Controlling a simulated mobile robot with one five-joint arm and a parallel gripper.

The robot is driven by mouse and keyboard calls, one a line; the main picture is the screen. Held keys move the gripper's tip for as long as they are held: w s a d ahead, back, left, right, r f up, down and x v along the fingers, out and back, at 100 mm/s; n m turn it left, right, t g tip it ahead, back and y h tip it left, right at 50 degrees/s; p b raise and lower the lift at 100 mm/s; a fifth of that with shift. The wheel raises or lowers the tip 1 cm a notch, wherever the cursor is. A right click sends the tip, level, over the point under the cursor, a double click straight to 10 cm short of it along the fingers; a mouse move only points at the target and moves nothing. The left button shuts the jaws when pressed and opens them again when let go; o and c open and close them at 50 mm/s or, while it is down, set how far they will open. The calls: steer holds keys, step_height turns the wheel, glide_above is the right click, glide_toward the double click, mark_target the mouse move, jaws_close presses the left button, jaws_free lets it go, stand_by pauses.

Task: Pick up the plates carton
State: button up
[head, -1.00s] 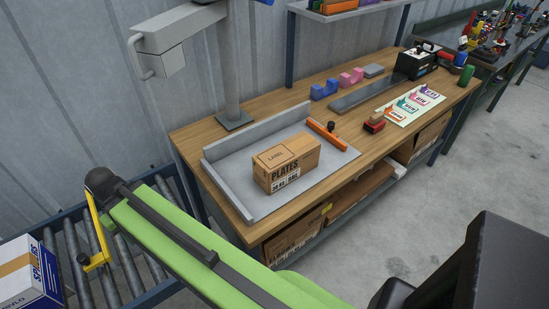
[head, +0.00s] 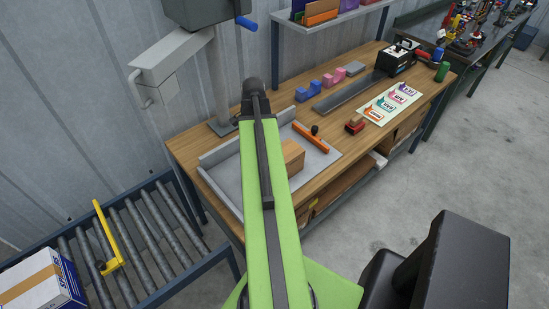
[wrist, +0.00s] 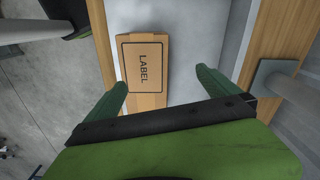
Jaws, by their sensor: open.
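The plates carton (head: 292,157) is a brown box on the grey metal tray (head: 222,197) on the wooden workbench. In the head view my green arm hides most of it, and my gripper's jaws are not visible there. In the wrist view the carton (wrist: 146,64) shows its top with a printed "LABEL" panel. My gripper (wrist: 165,84) is open, with two green fingers apart. The carton lies ahead of and between the fingers, nearer the left one. Nothing is held.
An orange-handled tool (head: 311,138) lies at the tray's right end. A grey post (head: 222,95) rises at the bench's back. A roller conveyor (head: 150,235) with a yellow bracket (head: 107,236) and a white-blue box (head: 42,283) stands left. Open floor lies right.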

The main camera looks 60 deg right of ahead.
steer(key=s+d+r+m, duration=0.2)
steer(key=s+d+m, duration=0.1)
steer(key=s+d, duration=0.2)
step_height(320, 180, down, 18)
steer(key=b, duration=1.7)
steer(key=shift+a+r, duration=0.15)
steer(key=shift+r, duration=0.15)
steer(key=c, duration=1.8)
steer(key=shift+r+p, duration=0.15)
steer(key=shift+p, duration=0.25)
steer(key=s+d+r+p, duration=0.1)
steer(key=s+r+p, duration=0.9)
steer(key=s, duration=0.1)
steer(key=shift+s+d+r+p, duration=0.2)
steer(key=shift+s+r+p, duration=0.1)
steer(key=shift+r+p, duration=0.1)
